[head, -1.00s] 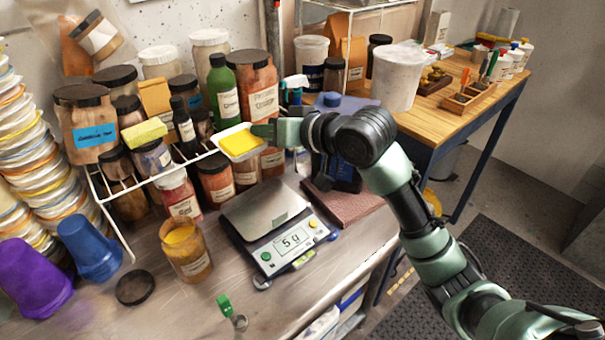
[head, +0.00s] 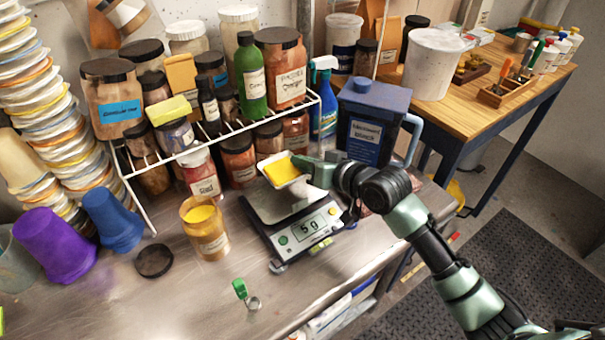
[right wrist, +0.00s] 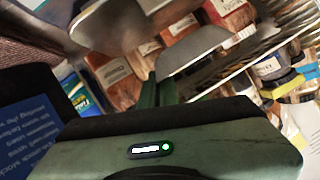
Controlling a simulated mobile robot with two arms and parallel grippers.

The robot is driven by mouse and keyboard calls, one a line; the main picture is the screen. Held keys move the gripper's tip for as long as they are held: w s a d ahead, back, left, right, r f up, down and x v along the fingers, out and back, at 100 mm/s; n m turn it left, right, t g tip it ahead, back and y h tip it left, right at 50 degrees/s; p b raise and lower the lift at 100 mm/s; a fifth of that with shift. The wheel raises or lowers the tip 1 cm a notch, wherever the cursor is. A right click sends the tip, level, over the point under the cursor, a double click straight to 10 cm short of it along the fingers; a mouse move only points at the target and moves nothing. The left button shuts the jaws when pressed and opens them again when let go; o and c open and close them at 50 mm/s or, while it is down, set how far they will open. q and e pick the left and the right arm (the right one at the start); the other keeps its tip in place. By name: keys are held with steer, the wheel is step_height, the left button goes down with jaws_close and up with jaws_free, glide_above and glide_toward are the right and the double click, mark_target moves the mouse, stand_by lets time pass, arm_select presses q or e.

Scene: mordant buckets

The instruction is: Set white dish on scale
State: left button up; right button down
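The white dish (head: 293,184), with yellow powder in it, is at the back part of the scale's metal plate (head: 262,207). My right gripper (head: 304,169) comes in from the right and is shut on the dish's right edge. The dish looks slightly above the plate, but I cannot tell if it touches. The scale (head: 306,232) stands on the steel bench and reads 5 g. In the right wrist view the green fingers (right wrist: 157,92) show partly, and the grip is unclear. My left gripper is not in view.
An open jar of yellow powder (head: 204,232) stands left of the scale, with a black lid (head: 154,260) beside it. A wire rack (head: 225,137) of jars stands behind. A blue container (head: 370,125) is close behind my right arm. The front bench is mostly clear.

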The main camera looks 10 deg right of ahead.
mark_target(303, 185)
step_height(303, 185, down, 4)
steer(key=shift+f, duration=0.3)
steer(key=shift+f, duration=0.2)
steer(key=c, duration=1.7)
jaws_free()
